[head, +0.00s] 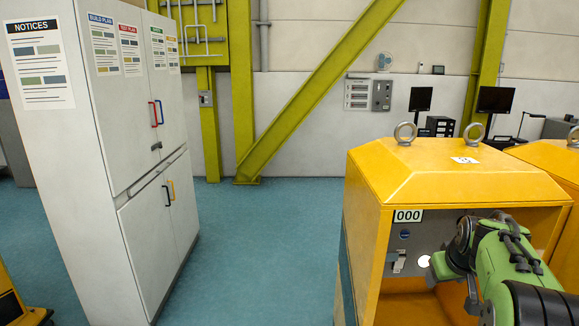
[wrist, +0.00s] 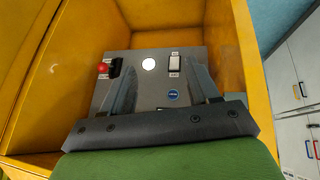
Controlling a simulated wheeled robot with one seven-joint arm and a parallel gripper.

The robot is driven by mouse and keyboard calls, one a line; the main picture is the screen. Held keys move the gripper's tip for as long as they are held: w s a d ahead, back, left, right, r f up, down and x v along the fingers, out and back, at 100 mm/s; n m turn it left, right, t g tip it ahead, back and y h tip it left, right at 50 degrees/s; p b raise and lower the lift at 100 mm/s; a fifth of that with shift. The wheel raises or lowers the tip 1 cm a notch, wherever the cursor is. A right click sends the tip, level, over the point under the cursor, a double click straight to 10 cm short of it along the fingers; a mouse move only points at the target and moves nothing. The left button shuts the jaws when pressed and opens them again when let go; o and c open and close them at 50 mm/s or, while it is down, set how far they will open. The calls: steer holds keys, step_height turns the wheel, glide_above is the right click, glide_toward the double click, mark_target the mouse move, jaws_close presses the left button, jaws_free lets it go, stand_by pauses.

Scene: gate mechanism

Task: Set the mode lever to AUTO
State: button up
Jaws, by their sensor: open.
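In the wrist view a grey control panel (wrist: 142,97) sits inside a yellow box. It carries a lever with a red ball knob (wrist: 102,68) at its left, beside a black mount (wrist: 115,70). To the right are a white round spot (wrist: 149,64) and a white switch (wrist: 175,63) with small labels at both ends, too small to read. My gripper (wrist: 163,67) is open and empty, its fingers spread over the panel and the red knob outside the left finger. In the head view the panel (head: 430,233) shows partly; my arm covers its right side and the red knob.
The yellow box (head: 425,171), marked 000, has walls close around the panel opening. A blue round sticker (wrist: 173,95) is on the panel. A second yellow box (head: 553,158) stands at right. A white cabinet (head: 110,150) stands at left, with clear floor (head: 265,250) between.

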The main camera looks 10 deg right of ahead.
steer(key=s+a+r+y, duration=0.15)
steer(key=s+a, duration=0.25)
steer(key=a, duration=0.4)
steer(key=s+a+r, duration=0.2)
steer(key=s+a, duration=0.3)
steer(key=a, duration=0.2)
steer(key=s+a+f, duration=0.2)
steer(key=s+a, duration=0.3)
steer(key=s, duration=0.3)
steer(key=s+a+f+n+y+b, duration=0.1)
steer(key=s+a+f, duration=0.1)
steer(key=s+a, duration=0.3)
steer(key=s, duration=0.4)
steer(key=shift+f, duration=0.4)
steer(key=shift+a, duration=0.1)
